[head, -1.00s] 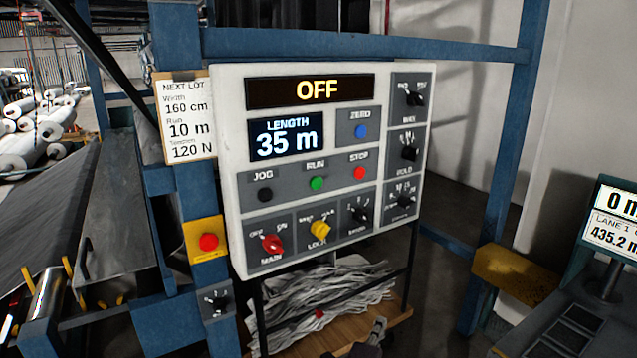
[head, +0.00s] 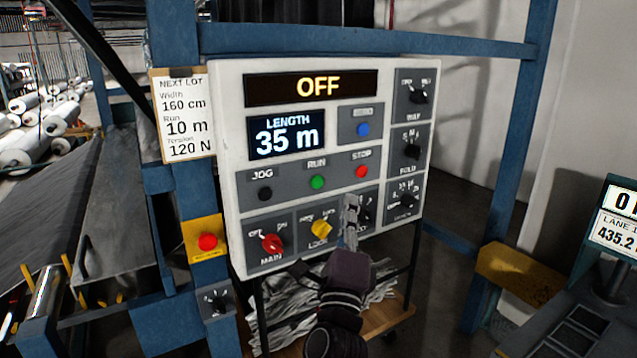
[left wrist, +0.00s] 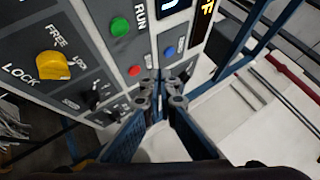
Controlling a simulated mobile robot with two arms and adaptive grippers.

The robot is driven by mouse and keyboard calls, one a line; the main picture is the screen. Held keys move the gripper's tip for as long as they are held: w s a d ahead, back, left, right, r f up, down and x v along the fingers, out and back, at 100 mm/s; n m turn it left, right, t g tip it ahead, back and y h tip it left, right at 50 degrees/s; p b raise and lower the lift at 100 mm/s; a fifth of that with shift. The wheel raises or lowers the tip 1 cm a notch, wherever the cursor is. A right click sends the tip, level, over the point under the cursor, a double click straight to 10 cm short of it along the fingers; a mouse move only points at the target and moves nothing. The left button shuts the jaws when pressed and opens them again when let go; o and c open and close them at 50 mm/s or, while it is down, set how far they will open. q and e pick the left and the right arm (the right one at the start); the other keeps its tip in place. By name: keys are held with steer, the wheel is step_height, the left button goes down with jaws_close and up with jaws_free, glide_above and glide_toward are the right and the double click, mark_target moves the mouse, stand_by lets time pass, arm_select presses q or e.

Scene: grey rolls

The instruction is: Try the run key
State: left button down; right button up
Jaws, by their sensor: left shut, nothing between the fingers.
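The green RUN button (head: 317,183) sits mid-panel on the white control panel (head: 232,150), between the black JOG button (head: 265,194) and red STOP button (head: 361,172). RUN also shows in the left wrist view (left wrist: 120,27). The top display (head: 311,88) reads OFF; the LENGTH display (head: 287,137) reads 35 m. My left gripper (head: 351,205) is shut and empty, in front of the panel, below and right of RUN, partly hiding a black knob. Its closed fingers show in the left wrist view (left wrist: 160,92). My right gripper is not in view.
Below are the red MAIN knob (head: 271,243) and yellow LOCK knob (head: 321,229). Black knobs line the panel's right side. A red button on a yellow plate (head: 208,242) is at left. A card (head: 183,115) reads Run 10 m. Blue posts frame the panel.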

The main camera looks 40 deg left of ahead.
mark_target(317, 182)
arm_select(q)
steer(key=shift+w+a+f+p, duration=0.15)
steer(key=shift+w+a, duration=0.4)
steer(key=shift+a, duration=0.8)
steer(key=shift+w+a+r+p, duration=0.15)
steer(key=shift+w+a, duration=0.45)
steer(key=shift+a, duration=0.75)
steer(key=shift+w+a+f+p, duration=0.1)
steer(key=shift+w+a+p, duration=0.3)
steer(key=shift+a, duration=0.95)
steer(key=shift+w+a, duration=0.15)
steer(key=shift+w, duration=0.05)
steer(key=shift+w+a, duration=0.1)
steer(key=shift+a, duration=0.15)
steer(key=shift+w+a, duration=0.15)
steer(key=shift+a, duration=0.25)
steer(key=shift+d, duration=0.15)
steer(key=shift+s+d, duration=0.35)
steer(key=shift+d, duration=0.25)
steer(key=shift+d, duration=0.1)
